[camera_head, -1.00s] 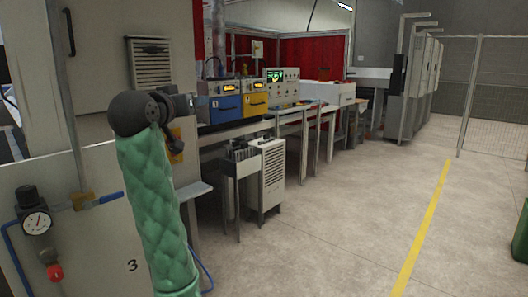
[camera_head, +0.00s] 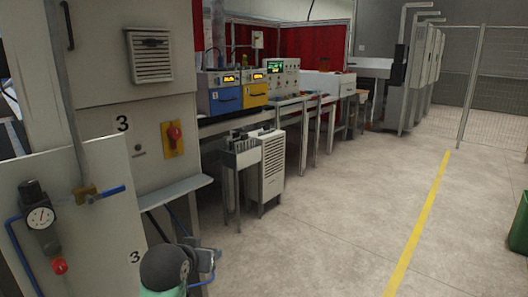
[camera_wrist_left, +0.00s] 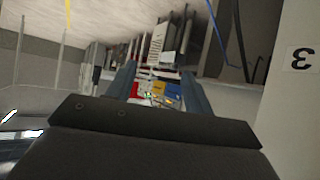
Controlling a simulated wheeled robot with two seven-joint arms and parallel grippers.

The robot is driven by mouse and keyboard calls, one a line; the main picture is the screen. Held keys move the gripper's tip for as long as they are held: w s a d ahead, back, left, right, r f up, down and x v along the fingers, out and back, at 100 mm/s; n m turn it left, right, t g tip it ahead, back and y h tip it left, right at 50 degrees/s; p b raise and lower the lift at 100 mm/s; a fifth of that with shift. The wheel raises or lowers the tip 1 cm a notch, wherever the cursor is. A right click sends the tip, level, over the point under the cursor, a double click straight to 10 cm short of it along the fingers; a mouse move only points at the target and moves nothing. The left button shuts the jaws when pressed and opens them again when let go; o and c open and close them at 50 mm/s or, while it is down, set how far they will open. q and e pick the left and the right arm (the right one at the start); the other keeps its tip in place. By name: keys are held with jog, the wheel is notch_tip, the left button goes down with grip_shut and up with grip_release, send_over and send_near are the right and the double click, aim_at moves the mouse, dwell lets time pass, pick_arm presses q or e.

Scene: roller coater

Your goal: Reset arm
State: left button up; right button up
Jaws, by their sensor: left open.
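My left gripper (camera_head: 207,262) is low at the bottom of the head view, with only the dark wrist joint and a bit of green sleeve showing beside it. It is in front of the machine's side panel, below a grey shelf (camera_head: 172,191). In the left wrist view, the two blue-grey fingers of this gripper (camera_wrist_left: 158,72) stand apart with nothing held between them. The wrist picture is upside down, with the distant bench equipment seen between the fingers. My right gripper is not in view.
A pressure gauge (camera_head: 41,217) with blue hose is at the left. A red knob (camera_head: 174,132) sits on a yellow plate. Blue (camera_head: 225,99) and yellow (camera_head: 254,93) units stand on the bench. The floor (camera_head: 330,225) at right is open, crossed by a yellow line (camera_head: 420,220).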

pick_arm(q)
jog(key=s+d+f+g, duration=0.1)
jog(key=s+f+g, duration=0.2)
jog(key=s+f, duration=0.65)
jog(key=s+d+f+g, duration=0.1)
jog(key=s+f+g, duration=0.1)
jog(key=s+f, duration=0.75)
jog(key=s+f+g+p, duration=0.1)
jog(key=s+f+g, duration=0.3)
jog(key=s+f, duration=0.9)
jog(key=shift+s+a+f+m+p, duration=0.25)
jog(key=shift+s+a+m+p, duration=0.05)
jog(key=shift+s, duration=0.95)
